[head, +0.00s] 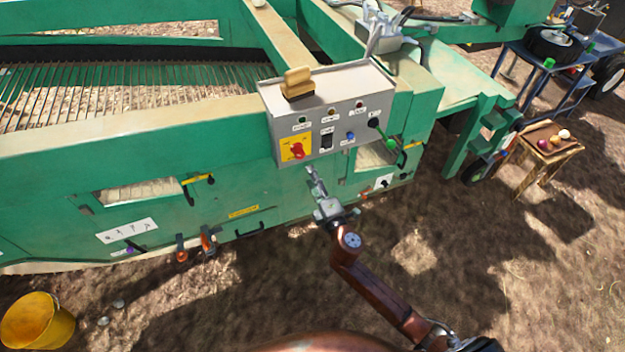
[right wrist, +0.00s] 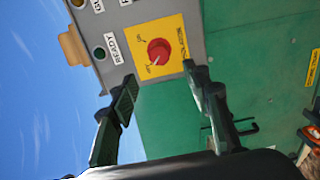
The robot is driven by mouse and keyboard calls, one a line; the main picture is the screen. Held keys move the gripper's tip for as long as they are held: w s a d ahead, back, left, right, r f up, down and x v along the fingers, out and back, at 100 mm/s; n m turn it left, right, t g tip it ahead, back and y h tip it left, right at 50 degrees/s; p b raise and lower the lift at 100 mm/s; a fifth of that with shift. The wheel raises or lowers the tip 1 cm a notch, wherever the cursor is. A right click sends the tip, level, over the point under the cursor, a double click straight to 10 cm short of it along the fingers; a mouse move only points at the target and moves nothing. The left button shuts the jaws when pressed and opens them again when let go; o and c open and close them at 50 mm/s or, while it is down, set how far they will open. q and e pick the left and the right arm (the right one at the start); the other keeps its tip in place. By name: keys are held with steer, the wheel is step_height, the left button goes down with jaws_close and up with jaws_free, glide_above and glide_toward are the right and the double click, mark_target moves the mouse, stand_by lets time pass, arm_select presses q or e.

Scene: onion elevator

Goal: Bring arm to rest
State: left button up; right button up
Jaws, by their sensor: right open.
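My right arm comes in from the lower right of the head view. My right gripper (head: 315,178) is just below the control box (head: 325,95) on the green machine (head: 225,165). In the right wrist view the two dark fingers (right wrist: 160,100) are open and empty. Between and beyond them is a red rotary knob (right wrist: 159,52) on a yellow plate (right wrist: 145,35). The knob also shows in the head view (head: 297,151). The fingers look apart from the knob. My left gripper is not in the head view.
A wooden stand with onions (head: 549,145) is at the right. Levers with orange parts (head: 208,240) stick out from the machine's lower side. The ground at lower right is open.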

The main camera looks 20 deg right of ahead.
steer(key=shift+s, duration=0.1)
stand_by(0.4)
